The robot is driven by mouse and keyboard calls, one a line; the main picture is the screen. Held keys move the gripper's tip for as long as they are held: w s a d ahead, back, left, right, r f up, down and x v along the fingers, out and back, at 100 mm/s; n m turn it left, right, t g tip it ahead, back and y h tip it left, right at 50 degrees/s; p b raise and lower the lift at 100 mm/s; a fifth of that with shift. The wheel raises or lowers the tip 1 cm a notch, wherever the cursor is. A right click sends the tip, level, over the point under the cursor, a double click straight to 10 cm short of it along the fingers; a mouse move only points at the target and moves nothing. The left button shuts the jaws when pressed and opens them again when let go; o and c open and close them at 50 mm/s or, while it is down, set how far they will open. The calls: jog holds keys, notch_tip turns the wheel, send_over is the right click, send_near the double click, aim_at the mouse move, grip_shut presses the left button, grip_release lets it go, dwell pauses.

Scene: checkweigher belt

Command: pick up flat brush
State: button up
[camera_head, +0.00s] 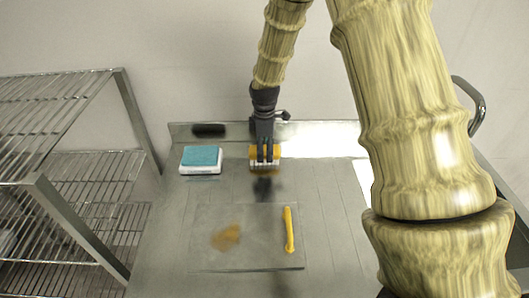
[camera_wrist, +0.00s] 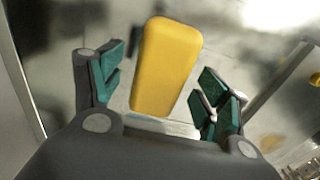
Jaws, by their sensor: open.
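A yellow block-like brush (camera_head: 251,153), which looks like the flat brush, sits near the back of the metal surface. A pale band and darker lower edge show beneath its yellow top. In the wrist view its smooth, rounded yellow back (camera_wrist: 166,65) lies between my fingers, with a gap on each side. My gripper (camera_head: 265,159) points down at the brush from above and hides its middle. Its teal-padded fingers (camera_wrist: 157,95) are apart and hold nothing. I cannot tell how high the fingertips are over the surface.
A blue-topped white block (camera_head: 201,159) lies left of the brush, with a dark object (camera_head: 208,130) behind it. A clear plate (camera_head: 248,253) in front has a brown patch (camera_head: 226,237) and a slim yellow tool (camera_head: 289,230). Wire shelving (camera_head: 60,190) stands at left.

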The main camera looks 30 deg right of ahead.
jog(key=shift+w+f, duration=0.1)
jog(key=shift+f, duration=0.4)
jog(key=shift+s+r, duration=0.15)
jog(key=shift+s, duration=0.1)
jog(key=shift+w, duration=0.15)
jog(key=c, duration=1.2)
jog(key=shift+o, duration=0.2)
jog(key=shift+r, duration=0.1)
jog(key=shift+r+b, duration=0.55)
jog(key=shift+r, duration=0.4)
jog(key=shift+s+a+r+b, duration=0.25)
jog(key=shift+s+r+b, duration=0.15)
jog(key=shift+r, duration=0.2)
jog(key=s+a+r+b, duration=0.1)
jog(key=s+a+b, duration=0.2)
jog(key=s+a, duration=0.4)
jog(key=s, duration=0.6)
jog(key=shift+s+r, duration=0.2)
jog(key=shift+r, duration=0.15)
